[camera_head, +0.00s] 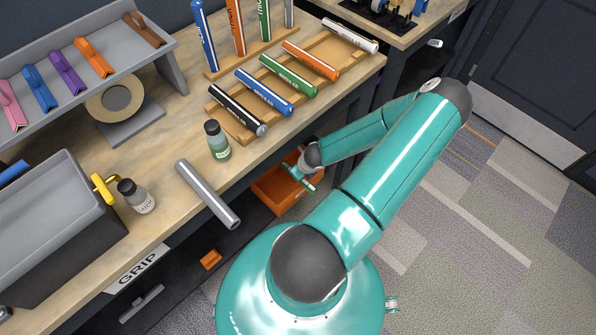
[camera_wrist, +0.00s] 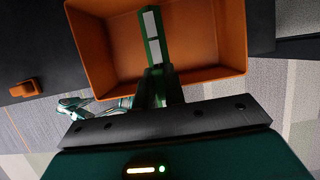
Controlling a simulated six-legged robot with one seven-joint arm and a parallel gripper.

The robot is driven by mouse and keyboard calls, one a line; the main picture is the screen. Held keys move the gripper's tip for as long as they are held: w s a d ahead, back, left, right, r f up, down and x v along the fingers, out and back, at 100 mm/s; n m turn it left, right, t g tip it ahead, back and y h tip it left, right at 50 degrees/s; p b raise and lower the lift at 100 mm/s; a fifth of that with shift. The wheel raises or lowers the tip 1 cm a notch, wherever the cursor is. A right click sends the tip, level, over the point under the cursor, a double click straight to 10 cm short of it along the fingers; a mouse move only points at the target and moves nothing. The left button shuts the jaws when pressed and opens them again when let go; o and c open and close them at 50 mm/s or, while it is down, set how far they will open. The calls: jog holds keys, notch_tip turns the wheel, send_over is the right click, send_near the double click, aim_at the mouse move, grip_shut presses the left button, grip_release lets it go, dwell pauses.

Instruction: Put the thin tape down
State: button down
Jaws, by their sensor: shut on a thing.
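My gripper (camera_wrist: 156,72) is shut on a narrow green piece with white patches (camera_wrist: 151,24), which I take to be the thin tape. The piece points away from the gripper over the open orange bin (camera_wrist: 95,40). In the head view, my gripper (camera_head: 301,172) is beside the bench front, above the orange bin (camera_head: 268,196), with a green and white end (camera_head: 308,184) showing. The fingers hide part of the held piece. I cannot tell whether it touches the bin.
A beige tape roll (camera_head: 115,103) rests on a grey stand on the bench. A grey tube (camera_head: 207,194) lies near the front edge, with a green-labelled bottle (camera_head: 217,141) nearby. The bin's visible floor looks empty.

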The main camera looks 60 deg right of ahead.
jog(key=shift+f, duration=0.55)
jog(key=c, duration=1.5)
grip_release()
jog(key=shift+r, duration=0.1)
jog(key=shift+r, duration=0.35)
jog(key=v, duration=0.5)
jog(key=shift+w, duration=0.1)
jog(key=s+a, duration=0.1)
jog(key=s, duration=0.7)
jog(key=s+a, duration=0.1)
jog(key=s, duration=0.2)
jog(key=shift+s+a+r, duration=0.15)
jog(key=shift+s+a, duration=0.25)
jog(key=shift+s, duration=0.15)
